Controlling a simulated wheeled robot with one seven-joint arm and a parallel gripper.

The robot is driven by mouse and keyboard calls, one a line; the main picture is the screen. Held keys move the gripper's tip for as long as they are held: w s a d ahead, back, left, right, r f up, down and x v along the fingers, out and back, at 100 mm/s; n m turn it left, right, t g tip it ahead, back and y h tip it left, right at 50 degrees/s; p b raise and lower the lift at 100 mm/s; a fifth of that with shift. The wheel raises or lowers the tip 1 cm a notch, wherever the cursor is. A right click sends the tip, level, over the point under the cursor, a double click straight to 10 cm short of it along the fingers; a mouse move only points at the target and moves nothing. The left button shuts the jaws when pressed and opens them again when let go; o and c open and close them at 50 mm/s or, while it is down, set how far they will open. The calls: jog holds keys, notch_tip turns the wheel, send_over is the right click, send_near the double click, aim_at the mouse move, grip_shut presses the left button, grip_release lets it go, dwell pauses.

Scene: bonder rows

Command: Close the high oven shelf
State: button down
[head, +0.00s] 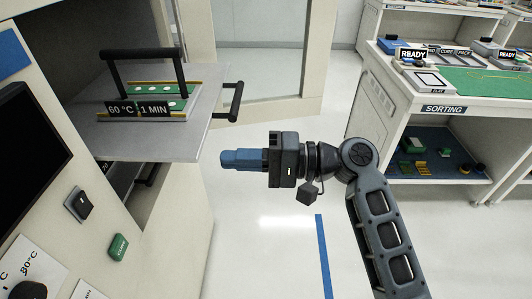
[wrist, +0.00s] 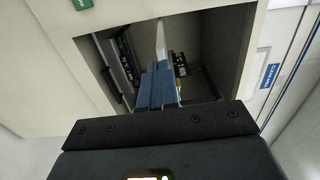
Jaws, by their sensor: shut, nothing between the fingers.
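The high oven shelf (head: 190,135) is a grey metal plate pulled out of the open oven chamber in the head view. Its black handle (head: 236,101) stands at its right front edge. A tray (head: 165,91) with a green board, a tall black handle and a label "60 °C 1 MIN" sits on it. My gripper (head: 226,159) has blue fingers, shut and empty. In the picture it is just right of and below the shelf's front edge, apart from the handle. In the wrist view the fingers (wrist: 155,85) point toward the oven opening, with the shelf (wrist: 162,40) seen edge-on behind them.
A green button (head: 118,247) and a dark switch (head: 79,204) are on the oven's front panel. A lower shelf shows partly under the high one. A sorting bench (head: 440,108) with boards and trays stands at right. The floor between is clear.

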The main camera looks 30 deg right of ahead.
aim_at(118, 154)
jog(key=shift+p+x, duration=0.35)
jog(key=shift+x, duration=1.6)
jog(key=b+x, duration=0.2)
jog(key=x, duration=1.6)
jog(key=shift+b, duration=0.3)
